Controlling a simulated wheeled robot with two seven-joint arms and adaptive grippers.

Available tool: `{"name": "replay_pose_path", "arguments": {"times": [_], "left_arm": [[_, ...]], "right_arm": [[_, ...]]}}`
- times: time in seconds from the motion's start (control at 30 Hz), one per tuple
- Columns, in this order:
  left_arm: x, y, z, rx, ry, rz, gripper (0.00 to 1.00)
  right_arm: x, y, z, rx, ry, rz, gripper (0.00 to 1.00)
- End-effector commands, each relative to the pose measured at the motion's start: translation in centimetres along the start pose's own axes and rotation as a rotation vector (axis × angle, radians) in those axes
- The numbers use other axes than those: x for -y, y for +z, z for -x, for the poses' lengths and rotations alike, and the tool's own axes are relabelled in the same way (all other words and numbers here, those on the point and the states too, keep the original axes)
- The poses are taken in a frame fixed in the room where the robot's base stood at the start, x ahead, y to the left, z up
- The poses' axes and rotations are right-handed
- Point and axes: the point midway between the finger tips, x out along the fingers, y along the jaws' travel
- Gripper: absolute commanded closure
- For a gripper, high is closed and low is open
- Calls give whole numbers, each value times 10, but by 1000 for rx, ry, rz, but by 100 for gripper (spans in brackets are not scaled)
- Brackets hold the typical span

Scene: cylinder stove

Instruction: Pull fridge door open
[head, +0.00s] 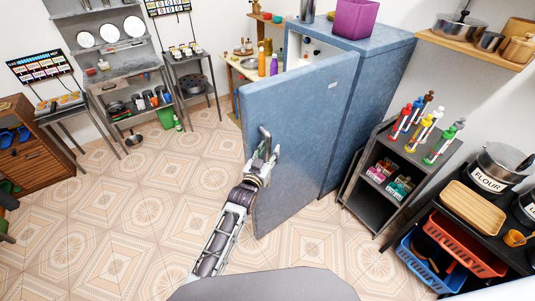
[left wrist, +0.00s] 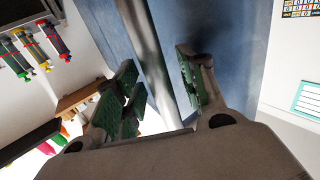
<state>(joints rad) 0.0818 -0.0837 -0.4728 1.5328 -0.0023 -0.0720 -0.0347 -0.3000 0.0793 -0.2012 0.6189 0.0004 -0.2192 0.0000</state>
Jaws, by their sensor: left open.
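The blue fridge (head: 365,45) stands at the back centre in the head view. Its door (head: 295,120) is swung partly open, with the pale inside showing above and behind it. The grey door handle (head: 264,135) is on the door's left part. My left gripper (head: 268,158) is at the handle, in front of the door. In the left wrist view, the handle (left wrist: 150,50) passes between the green-padded fingers of my left gripper (left wrist: 160,88). The fingers are open, with a gap beside the bar. My right gripper is in neither view.
A grey shelf cart (head: 370,180) with colourful bottles stands right of the fridge. A counter with a flour pot (head: 492,172) and an orange basket (head: 465,245) is at the right. Tiled floor (head: 150,205) is clear left of the door.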

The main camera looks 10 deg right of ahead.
Motion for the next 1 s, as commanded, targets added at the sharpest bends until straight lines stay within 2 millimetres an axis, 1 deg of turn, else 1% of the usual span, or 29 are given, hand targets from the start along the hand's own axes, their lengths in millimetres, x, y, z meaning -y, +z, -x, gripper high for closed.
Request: {"name": "replay_pose_path", "arguments": {"times": [0.03, 0.17, 0.37, 1.0], "left_arm": [[0, 0, 0, 1, 0, 0, 59], [0, 1, 3, 1, 0, 0, 59], [0, 2, 14, 2, 0, 0, 59], [0, 1, 75, 2, 0, 0, 59]], "right_arm": [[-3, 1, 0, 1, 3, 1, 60], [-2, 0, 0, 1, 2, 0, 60], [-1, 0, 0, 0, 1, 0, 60], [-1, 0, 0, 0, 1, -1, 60]]}}
